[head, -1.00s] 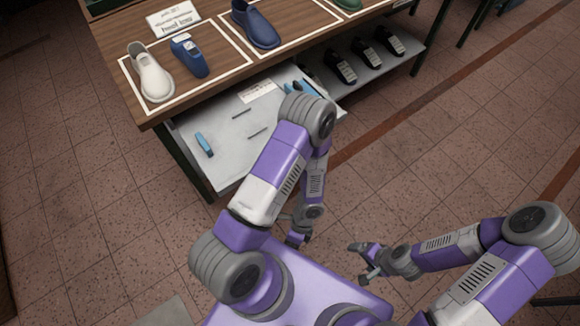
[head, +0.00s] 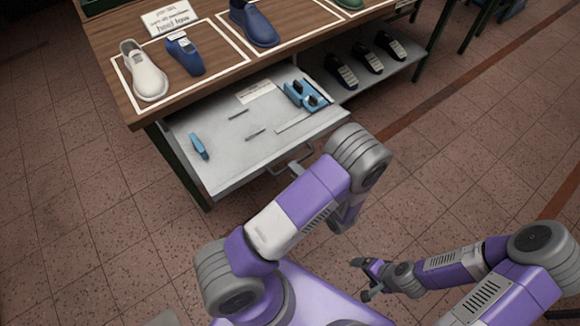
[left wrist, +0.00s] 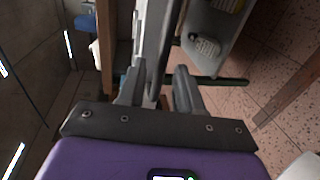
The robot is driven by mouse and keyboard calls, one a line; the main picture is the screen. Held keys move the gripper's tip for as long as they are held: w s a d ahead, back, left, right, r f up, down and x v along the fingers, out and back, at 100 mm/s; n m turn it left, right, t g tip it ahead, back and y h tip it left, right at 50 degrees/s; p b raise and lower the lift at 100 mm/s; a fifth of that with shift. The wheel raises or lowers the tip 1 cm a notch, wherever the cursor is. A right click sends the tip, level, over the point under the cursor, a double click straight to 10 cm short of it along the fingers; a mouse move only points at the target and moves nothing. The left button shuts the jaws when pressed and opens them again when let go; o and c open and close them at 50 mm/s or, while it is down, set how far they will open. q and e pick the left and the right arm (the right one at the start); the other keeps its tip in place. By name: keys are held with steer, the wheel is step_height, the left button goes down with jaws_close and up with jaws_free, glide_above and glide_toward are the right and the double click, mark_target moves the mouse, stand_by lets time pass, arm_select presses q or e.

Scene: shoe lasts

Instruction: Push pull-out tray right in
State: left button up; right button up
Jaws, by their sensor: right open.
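The pull-out tray (head: 215,170) is grey and stands well out from under the wooden table top. A bar handle (head: 289,163) sits on its front edge. Blue tools and thin dark pieces lie in the tray. In the head view my left arm's links hide its fingers. In the left wrist view my left gripper (left wrist: 158,90) has its fingers apart, with a grey edge just beyond and between them; I cannot tell if they touch it. My right gripper (head: 366,279) is open and empty above the floor, well away from the tray.
The table top (head: 110,65) carries a white shoe (head: 146,72), blue shoes and a sign. A shelf (head: 395,70) with several dark shoes is right of the tray. Dark table legs (head: 180,165) flank the tray. The tiled floor in front is clear.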

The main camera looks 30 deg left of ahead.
arm_select(q)
steer(key=shift+b+x, duration=0.3)
steer(key=shift+x, duration=1.5)
jaws_close()
